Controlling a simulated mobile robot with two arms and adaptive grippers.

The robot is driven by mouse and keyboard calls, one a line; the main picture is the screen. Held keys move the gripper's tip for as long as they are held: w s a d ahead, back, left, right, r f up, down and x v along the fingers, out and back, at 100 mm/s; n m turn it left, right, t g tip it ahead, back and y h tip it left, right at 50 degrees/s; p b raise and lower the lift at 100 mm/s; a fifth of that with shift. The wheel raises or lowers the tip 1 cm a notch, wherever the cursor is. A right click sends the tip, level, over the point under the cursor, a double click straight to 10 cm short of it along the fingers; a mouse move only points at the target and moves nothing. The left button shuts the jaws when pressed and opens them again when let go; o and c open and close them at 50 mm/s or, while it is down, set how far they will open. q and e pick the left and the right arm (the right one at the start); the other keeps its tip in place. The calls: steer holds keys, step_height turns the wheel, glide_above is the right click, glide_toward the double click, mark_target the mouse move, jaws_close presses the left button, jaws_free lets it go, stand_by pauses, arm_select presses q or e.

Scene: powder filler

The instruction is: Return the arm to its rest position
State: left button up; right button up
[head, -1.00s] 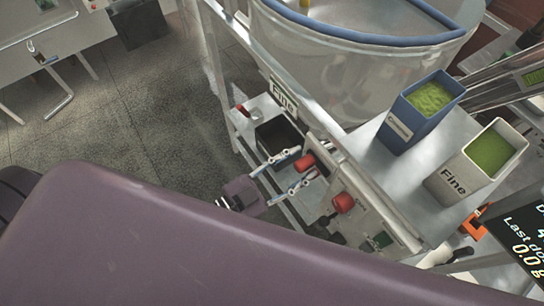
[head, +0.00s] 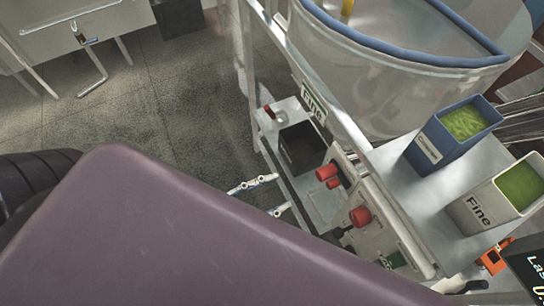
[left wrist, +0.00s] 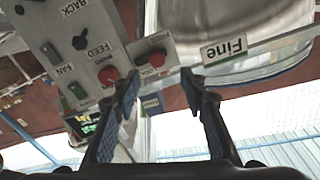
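My left gripper (head: 268,198) shows in the head view past the edge of my large purple arm link, which hides the rest of the arm. Its two fingers are spread, with nothing between them. They point right, toward the control panel (head: 382,222) of the filler, and appear apart from it. In the left wrist view the open fingers (left wrist: 160,78) frame a gap below the panel's red buttons (left wrist: 107,76) and the "Fine" label (left wrist: 224,50). My right gripper is in neither view.
A black bin (head: 302,148) sits beside the panel under the clear round hopper (head: 390,85). A blue container (head: 452,135) and a white "Fine" container (head: 495,200), both with green powder, stand on the metal shelf. Open floor (head: 150,105) lies to the left.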

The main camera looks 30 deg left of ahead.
arm_select(q)
steer(key=shift+f, duration=0.1)
stand_by(0.3)
steer(key=s+a+f+n+g+y+b, duration=0.15)
steer(key=a+f+n+y, duration=0.35)
steer(key=f, duration=1.2)
steer(key=a+f+g+y+b, duration=0.1)
steer(key=a+f+g+y, duration=0.4)
steer(key=f, duration=1.2)
steer(key=s+a+f+n+g+y+b, duration=0.1)
steer(key=s+f+n+g, duration=0.2)
steer(key=s+f, duration=1.6)
steer(key=f+g, duration=0.1)
steer(key=g, duration=0.2)
steer(key=shift+f+n+g, duration=0.35)
steer(key=shift+n, duration=0.05)
